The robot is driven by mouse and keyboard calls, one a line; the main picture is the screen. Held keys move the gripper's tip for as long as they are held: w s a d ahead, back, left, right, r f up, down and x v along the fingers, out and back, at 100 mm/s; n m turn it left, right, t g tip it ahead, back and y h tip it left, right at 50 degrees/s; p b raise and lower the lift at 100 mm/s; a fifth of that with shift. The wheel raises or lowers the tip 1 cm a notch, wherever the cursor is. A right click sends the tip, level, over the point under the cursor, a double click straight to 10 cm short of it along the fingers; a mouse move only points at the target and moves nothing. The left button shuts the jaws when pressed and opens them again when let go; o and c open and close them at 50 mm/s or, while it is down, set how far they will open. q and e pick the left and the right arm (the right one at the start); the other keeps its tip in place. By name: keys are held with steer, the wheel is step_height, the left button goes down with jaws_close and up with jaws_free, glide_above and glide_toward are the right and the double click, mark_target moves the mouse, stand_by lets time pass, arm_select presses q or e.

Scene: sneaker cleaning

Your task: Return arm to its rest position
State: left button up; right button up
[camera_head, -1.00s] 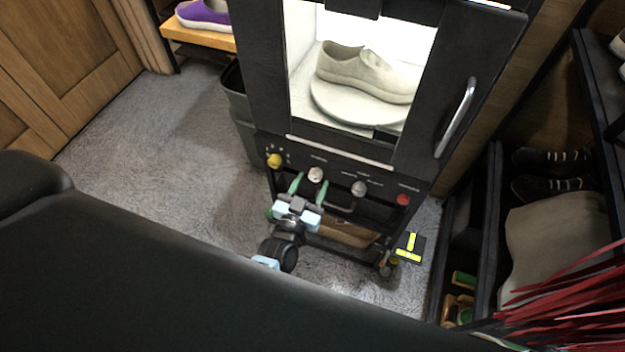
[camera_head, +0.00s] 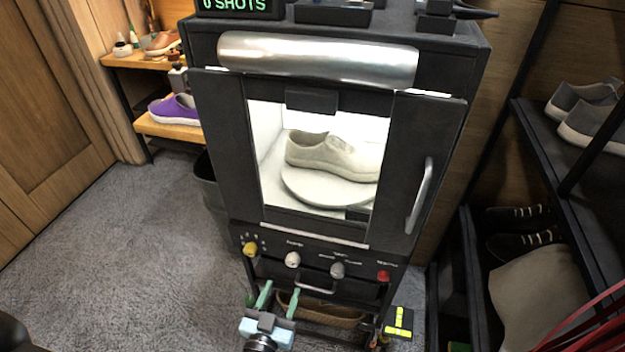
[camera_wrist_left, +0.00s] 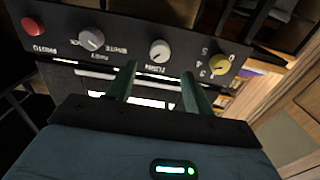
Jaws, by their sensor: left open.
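My left gripper (camera_head: 277,300) is open and empty at the bottom of the head view, in front of the black cabinet's lower part, below its row of knobs. Its two green fingers also show in the left wrist view (camera_wrist_left: 163,88), with the control panel (camera_wrist_left: 130,45) beyond them. The panel carries a yellow knob (camera_head: 250,249), two pale knobs and a red button (camera_head: 384,275). I cannot tell from the views how near the fingers are to the panel. My right gripper is not in view.
The cabinet (camera_head: 420,130) has a lit window with a pale sneaker (camera_head: 335,153) on a white turntable (camera_head: 325,190). A shelf with a purple shoe (camera_head: 175,110) is farther left. Dark racks stand right. Carpet (camera_head: 120,240) is open at left.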

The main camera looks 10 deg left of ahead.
arm_select(q)
steer(key=s+a+r+g+p, duration=0.1)
steer(key=s+a+g+p, duration=0.1)
steer(key=s, duration=1.2)
steer(key=s+a+m+g+h+p, duration=0.1)
steer(key=s+g+p, duration=0.4)
steer(key=s, duration=0.9)
steer(key=shift+a+r+g, duration=0.4)
steer(key=shift+a+g, duration=0.25)
steer(key=shift+g, duration=0.45)
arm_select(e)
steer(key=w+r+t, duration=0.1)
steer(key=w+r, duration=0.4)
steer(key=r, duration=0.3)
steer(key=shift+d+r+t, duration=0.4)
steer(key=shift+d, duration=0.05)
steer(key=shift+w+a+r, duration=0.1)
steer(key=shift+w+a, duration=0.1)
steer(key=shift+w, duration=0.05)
